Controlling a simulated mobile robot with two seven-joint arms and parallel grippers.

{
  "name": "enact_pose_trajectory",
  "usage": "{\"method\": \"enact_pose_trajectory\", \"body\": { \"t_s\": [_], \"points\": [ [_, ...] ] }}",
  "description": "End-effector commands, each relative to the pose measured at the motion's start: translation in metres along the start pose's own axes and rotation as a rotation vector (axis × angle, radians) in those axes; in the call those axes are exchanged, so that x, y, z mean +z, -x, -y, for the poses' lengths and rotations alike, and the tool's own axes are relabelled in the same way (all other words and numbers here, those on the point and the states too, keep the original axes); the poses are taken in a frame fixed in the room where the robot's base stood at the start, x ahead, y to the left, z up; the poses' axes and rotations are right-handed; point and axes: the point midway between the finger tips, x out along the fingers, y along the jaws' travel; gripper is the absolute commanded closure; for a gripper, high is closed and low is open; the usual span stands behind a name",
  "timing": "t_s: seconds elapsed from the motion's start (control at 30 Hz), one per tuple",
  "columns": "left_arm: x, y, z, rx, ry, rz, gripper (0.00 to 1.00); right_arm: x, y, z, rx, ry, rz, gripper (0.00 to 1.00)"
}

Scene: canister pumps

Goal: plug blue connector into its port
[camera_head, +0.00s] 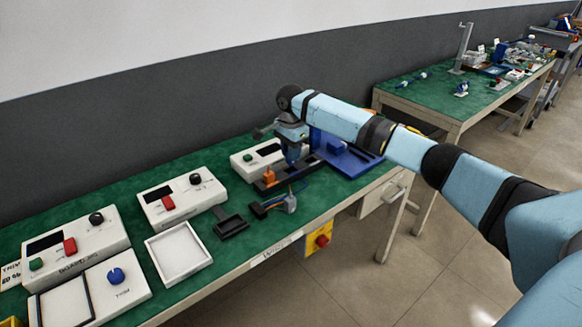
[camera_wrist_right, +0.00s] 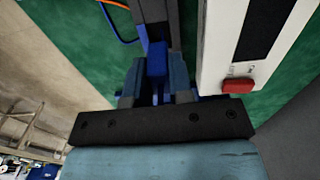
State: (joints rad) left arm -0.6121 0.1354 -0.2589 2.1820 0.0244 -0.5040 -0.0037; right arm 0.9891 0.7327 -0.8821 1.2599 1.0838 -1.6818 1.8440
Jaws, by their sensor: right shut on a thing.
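My right gripper (camera_head: 292,160) points down beside the white control box (camera_head: 244,166) at the back of the green bench. In the right wrist view the gripper (camera_wrist_right: 156,88) is shut on the blue connector (camera_wrist_right: 157,58). The connector sits between the fingers, its blue body facing a dark strip or block (camera_wrist_right: 155,12). In the head view the fingers and arm mostly hide the connector. I cannot tell whether it touches or enters a port. My left gripper is out of view.
An orange connector (camera_head: 269,177) stands just left of my right gripper. A grey connector (camera_head: 290,203) with cables lies in front. A blue tray (camera_head: 352,164) is close on the right. A black holder (camera_head: 230,226) and white tray (camera_head: 178,254) stand farther left.

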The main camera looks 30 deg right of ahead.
Motion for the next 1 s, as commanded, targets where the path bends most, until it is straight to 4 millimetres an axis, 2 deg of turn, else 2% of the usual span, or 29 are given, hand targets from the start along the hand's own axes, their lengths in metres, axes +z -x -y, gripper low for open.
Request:
{"method": "enact_pose_trajectory", "body": {
  "t_s": [0.17, 0.3, 0.4, 0.7, 1.0],
  "points": [
    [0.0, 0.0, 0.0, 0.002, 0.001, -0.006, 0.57, 0.0, -0.014, 0.0, 0.001, 0.001, -0.001, 1.0],
    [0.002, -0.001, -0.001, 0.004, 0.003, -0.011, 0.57, 0.0, -0.036, 0.0, 0.001, 0.0, -0.001, 1.0],
    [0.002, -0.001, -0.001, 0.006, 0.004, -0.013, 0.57, 0.0, -0.045, 0.0, 0.001, 0.0, -0.001, 1.0],
    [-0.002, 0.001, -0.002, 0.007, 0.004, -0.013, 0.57, 0.0, -0.045, 0.0, 0.001, 0.0, 0.0, 1.0],
    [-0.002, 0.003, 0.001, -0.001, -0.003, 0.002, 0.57, 0.001, -0.055, -0.001, 0.002, 0.0, -0.001, 1.0]
  ]
}}
